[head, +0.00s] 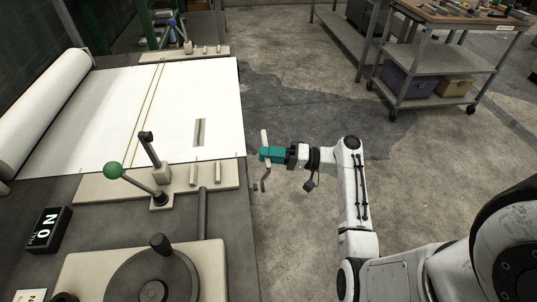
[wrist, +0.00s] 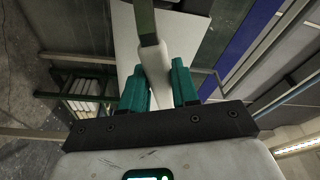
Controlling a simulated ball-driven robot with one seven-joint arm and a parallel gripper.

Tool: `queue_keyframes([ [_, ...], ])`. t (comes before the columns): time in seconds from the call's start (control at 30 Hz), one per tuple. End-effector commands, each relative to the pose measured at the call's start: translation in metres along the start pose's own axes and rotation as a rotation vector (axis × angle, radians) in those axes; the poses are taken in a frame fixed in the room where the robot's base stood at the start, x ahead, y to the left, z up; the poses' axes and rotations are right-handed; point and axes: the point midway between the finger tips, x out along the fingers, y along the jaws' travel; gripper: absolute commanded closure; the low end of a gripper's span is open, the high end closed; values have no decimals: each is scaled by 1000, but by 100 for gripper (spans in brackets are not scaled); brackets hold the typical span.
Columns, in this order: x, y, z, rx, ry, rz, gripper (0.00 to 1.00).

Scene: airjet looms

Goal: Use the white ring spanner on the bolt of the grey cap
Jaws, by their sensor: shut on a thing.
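My gripper (head: 265,155), with teal fingers, is at the right side of the loom, over the gap between the loom's edge and the floor. It is shut on a white bar-like tool, which I take to be the white ring spanner (head: 264,137); it stands up out of the fingers. In the wrist view the white tool (wrist: 155,70) runs between the two teal fingers (wrist: 160,88). Its ring end cannot be made out. A small bent grey piece (head: 265,180) shows just below the gripper. I cannot pick out the grey cap or its bolt for certain.
The loom with white cloth (head: 200,95) fills the left. A green-knobbed lever (head: 113,170) and a dark handwheel (head: 152,282) stand on it. A tool trolley (head: 440,60) with bins stands at the back right. The concrete floor between is clear.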

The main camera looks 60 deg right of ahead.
Motion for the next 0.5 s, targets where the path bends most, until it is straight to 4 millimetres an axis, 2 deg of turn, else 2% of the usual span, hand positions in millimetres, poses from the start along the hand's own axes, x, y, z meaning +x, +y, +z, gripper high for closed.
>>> queue_keyframes([
  [0.17, -7, 0, -2, -1, 3, 0, 100],
  [0.5, -37, 1, -10, -1, 2, -1, 100],
])
